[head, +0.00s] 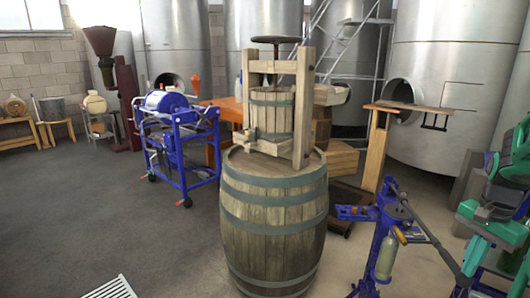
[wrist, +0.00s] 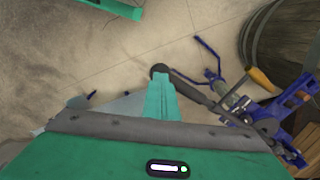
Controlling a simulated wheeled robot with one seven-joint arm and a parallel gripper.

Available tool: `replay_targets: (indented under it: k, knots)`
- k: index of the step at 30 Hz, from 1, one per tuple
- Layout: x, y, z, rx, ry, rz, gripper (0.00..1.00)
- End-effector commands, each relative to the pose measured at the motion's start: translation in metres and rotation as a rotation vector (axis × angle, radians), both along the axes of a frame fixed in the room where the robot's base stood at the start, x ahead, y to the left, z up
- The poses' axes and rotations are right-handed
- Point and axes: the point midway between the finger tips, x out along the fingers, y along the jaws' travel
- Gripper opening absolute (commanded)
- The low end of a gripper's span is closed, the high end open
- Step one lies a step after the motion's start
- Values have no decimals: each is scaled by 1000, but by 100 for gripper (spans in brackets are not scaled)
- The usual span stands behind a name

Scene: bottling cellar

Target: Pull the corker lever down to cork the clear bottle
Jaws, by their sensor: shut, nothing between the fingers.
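The blue corker (head: 384,225) stands at the lower right of the head view, and also at the right of the wrist view (wrist: 282,110). Its long dark lever (head: 432,240) slants down to the right in the picture. In the wrist view the lever (wrist: 197,90) ends in a round dark knob (wrist: 159,71). My teal gripper (wrist: 161,100) is shut with its tip at or just by this knob; I cannot tell whether they touch. The clear bottle (head: 386,258) stands upright in the corker, below a small orange-brown handle (head: 399,236).
A large barrel (head: 272,225) carrying a wooden press (head: 271,115) stands left of the corker. A blue wheeled machine (head: 180,140) is farther left. Steel tanks (head: 440,80) line the back. The floor at left is open, with a white grate (head: 112,289) at the front.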

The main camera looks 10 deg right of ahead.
Motion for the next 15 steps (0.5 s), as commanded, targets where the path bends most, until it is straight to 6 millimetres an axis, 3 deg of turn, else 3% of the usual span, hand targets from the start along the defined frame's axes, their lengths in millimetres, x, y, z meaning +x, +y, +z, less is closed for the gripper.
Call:
replay_targets:
  k: [15]
  knots:
    - [0, 1, -17, 2, 1, 1, 0]
